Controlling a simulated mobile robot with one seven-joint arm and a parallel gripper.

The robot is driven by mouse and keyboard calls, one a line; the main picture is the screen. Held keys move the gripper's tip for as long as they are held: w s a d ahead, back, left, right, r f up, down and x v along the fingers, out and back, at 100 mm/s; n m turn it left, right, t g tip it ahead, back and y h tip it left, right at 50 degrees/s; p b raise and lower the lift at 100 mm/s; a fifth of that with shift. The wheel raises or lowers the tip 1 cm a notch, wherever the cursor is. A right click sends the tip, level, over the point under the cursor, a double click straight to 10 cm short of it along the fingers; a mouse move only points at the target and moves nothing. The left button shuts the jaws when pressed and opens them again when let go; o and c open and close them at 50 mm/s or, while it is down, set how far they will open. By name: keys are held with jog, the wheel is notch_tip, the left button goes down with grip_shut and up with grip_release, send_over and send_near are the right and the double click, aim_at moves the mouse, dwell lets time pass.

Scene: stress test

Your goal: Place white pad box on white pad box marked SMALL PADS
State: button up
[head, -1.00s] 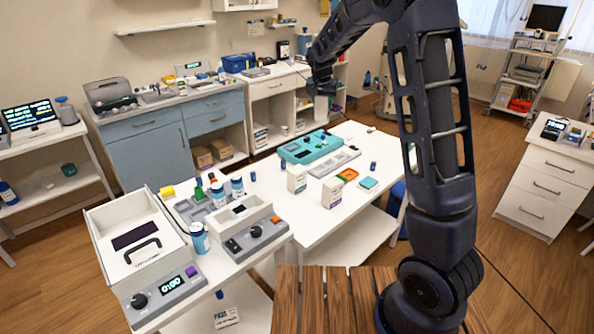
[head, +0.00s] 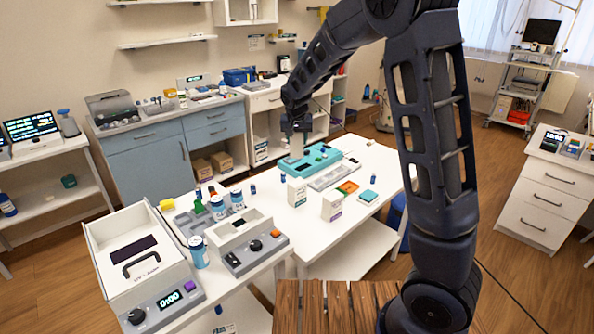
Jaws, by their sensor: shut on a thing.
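My gripper (head: 297,132) is shut on a white pad box (head: 297,147), held above the back part of the white table (head: 345,245), in front of or over the teal device. The held box is small in view and its label cannot be read. Two white boxes stand upright on the table: one (head: 297,192) nearer the teal device, one (head: 332,207) to its right with a purple mark. Their print is too small to read, so I cannot tell which is marked SMALL PADS. The held box is apart from both.
A teal device (head: 318,158) and grey tray (head: 334,175) lie behind the standing boxes. An orange tray (head: 348,187) and teal pad (head: 368,196) lie to the right. Bottles (head: 198,252) and a grey control unit (head: 255,252) stand left. The table's right front is clear.

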aim_at(297, 153)
notch_tip(297, 153, down, 13)
jog(key=shift+r, duration=0.1)
dwell(0.5)
jog(key=o, duration=1)
jog(key=shift+o, duration=0.2)
jog(key=v, duration=1.2)
